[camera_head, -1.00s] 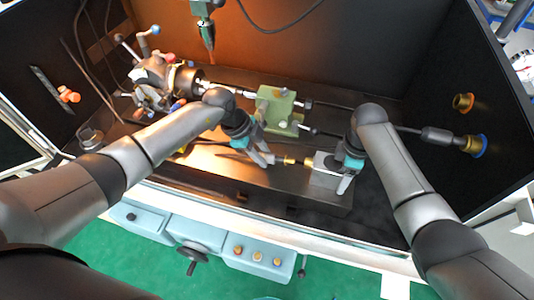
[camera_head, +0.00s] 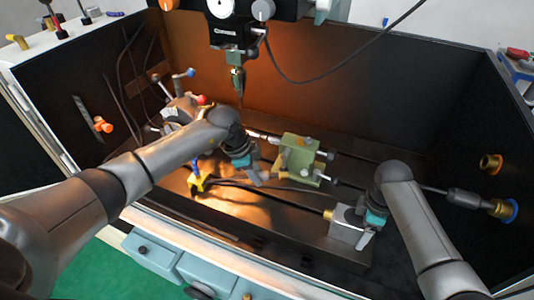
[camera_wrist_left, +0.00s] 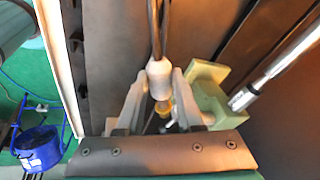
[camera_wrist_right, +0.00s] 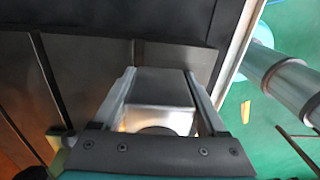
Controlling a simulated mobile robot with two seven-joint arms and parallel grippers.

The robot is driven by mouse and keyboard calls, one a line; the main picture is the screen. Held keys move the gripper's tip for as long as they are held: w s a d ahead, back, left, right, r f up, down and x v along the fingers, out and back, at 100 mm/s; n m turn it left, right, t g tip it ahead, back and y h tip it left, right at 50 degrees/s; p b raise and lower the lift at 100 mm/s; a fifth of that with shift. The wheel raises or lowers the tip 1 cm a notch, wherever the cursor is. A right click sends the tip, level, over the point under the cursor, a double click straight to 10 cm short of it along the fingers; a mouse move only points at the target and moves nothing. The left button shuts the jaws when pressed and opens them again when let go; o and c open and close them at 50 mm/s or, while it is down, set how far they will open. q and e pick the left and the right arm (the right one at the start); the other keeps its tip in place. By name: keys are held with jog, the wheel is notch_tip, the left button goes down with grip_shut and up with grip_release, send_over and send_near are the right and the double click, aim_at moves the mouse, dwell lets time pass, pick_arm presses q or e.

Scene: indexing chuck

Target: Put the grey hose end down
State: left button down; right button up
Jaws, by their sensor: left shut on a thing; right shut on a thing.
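The grey hose end (camera_wrist_left: 158,72) is between the fingers of my left gripper (camera_wrist_left: 156,85), which is shut on it. Its brass tip (camera_wrist_left: 162,107) points toward the palm, and dark hose leads away from its other end. In the head view my left gripper (camera_head: 255,176) is over the table, left of the green block, and mostly hides the hose end. My right gripper (camera_head: 366,232) is shut on a grey metal block (camera_head: 346,232) at the table's front right. The block also fills the right wrist view's jaws (camera_wrist_right: 160,88). A brass fitting (camera_head: 327,214) sits at its left side.
The green block (camera_head: 299,158) stands mid-table. A yellow holder (camera_head: 200,181) stands left of my left gripper. A spindle (camera_head: 237,80) hangs above. Another hose connector (camera_head: 467,198) meets a blue-ringed port on the right wall. Dark table lies bare between the grippers.

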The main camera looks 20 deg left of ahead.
pick_arm(q)
jog(key=w+a+r+n+y, duration=0.2)
jog(key=a+r+n, duration=0.2)
jog(key=a, duration=0.2)
pick_arm(e)
jog(key=shift+s+d+f, duration=0.1)
jog(key=shift+d+f, duration=0.1)
pick_arm(q)
send_over(242, 180)
jog(key=s, duration=0.1)
notch_tip(242, 180, down, 5)
jog(key=shift+a+r, duration=0.1)
jog(key=shift+f, duration=2.4)
jog(key=shift+f, duration=0.2)
jog(key=c, duration=0.8)
grip_release()
jog(key=shift+c, duration=0.2)
jog(key=shift+r, duration=0.1)
jog(key=v, duration=1.2)
pick_arm(e)
jog(key=shift+a, duration=0.1)
